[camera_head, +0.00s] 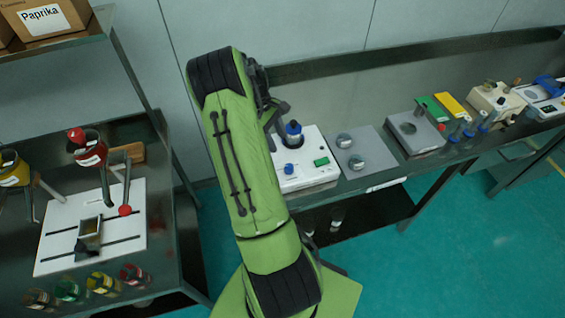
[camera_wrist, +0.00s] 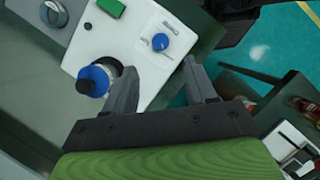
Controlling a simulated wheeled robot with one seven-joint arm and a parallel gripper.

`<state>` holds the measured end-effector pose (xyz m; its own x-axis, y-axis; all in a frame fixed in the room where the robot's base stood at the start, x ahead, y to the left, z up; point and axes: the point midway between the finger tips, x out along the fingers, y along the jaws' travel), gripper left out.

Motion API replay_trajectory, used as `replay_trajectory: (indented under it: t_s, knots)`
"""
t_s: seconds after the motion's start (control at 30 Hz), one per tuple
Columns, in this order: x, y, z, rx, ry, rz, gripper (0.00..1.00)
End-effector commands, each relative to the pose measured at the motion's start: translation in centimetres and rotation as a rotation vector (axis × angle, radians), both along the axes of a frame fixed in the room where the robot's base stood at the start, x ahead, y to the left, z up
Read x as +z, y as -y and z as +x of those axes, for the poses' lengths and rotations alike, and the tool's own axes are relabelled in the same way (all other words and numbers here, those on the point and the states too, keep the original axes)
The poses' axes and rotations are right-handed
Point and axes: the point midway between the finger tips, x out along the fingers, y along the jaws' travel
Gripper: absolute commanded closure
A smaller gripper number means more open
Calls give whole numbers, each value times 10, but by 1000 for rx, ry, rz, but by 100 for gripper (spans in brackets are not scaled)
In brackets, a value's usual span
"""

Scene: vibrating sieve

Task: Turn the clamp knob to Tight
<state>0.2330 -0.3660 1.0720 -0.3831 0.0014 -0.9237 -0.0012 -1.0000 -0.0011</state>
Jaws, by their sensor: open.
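A white machine (camera_head: 310,178) stands on the bench; it also shows in the wrist view (camera_wrist: 110,38). A small blue knob (camera_head: 289,169) sits on its top near a green button (camera_head: 321,161). The knob shows in the wrist view (camera_wrist: 162,41) with small marks beside it, too small to read. A taller blue-and-white part (camera_head: 294,130) stands at a dark round opening; it shows at left in the wrist view (camera_wrist: 96,77). I cannot tell which part is the clamp knob. My gripper (camera_wrist: 160,66) is open, its fingers apart with nothing between them, above the machine.
A grey plate with two round metal knobs (camera_head: 366,162) adjoins the machine on the right. A grey device (camera_head: 415,131) and several bottles stand farther right. A shelf rack (camera_head: 150,262) with a white board (camera_head: 60,255) and jars is at left. Green floor (camera_head: 490,240) lies in front.

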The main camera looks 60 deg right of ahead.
Motion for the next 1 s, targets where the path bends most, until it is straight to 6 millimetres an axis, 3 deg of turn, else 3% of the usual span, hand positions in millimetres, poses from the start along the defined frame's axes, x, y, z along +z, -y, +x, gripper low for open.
replay_trajectory:
  t_s: [0.2,0.4,0.53,0.77,0.87,1.0]
  knots:
    - [-53,-1,-22,-2,-3,5,44]
    - [-90,-1,-37,-1,-1,2,44]
    - [-101,-1,-41,0,1,0,44]
    - [-103,-1,-42,0,2,-1,44]
    - [-103,-1,-41,0,2,-1,55]
    - [-102,-1,-41,0,2,-1,76]
